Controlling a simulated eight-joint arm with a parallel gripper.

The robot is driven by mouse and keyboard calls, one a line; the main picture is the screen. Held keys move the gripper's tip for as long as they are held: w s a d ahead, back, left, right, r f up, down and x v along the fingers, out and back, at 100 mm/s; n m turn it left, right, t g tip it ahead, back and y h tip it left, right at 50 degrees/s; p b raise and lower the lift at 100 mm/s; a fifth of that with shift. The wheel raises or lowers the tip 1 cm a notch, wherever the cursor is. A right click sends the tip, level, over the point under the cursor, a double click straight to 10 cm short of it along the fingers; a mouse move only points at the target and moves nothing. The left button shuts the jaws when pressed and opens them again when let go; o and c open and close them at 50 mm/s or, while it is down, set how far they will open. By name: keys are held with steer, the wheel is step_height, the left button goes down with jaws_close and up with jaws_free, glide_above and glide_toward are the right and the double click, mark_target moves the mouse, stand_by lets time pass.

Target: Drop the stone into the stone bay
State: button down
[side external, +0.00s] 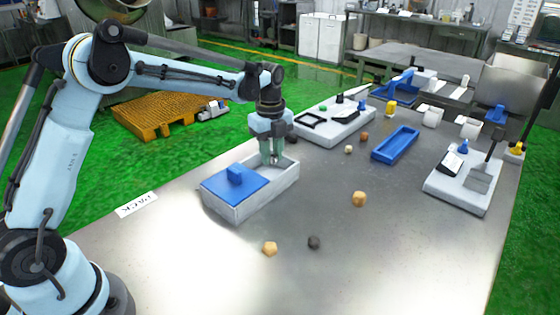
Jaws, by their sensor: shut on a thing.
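My gripper (274,158) points straight down, its fingertips at the open right end of a pale grey box (237,209). It is shut on a small stone, mostly hidden between the fingers, so its shape and colour are unclear. A blue lid (222,190) with a raised blue knob covers the left part of the box. Whether the fingertips are below the rim or just above it, I cannot tell. No label naming the stone bay is readable.
Loose lumps lie on the grey metal table: a tan one (269,248), a dark one (313,242), an orange-tan one (359,199) and smaller ones behind. A blue tray (396,145) and pale trays with tools (462,190) stand further right. The front table is mostly clear.

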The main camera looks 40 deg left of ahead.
steer(key=shift+f, duration=0.5)
steer(key=c, duration=0.8)
jaws_free()
step_height(320, 180, up, 12)
steer(key=shift+r, duration=0.1)
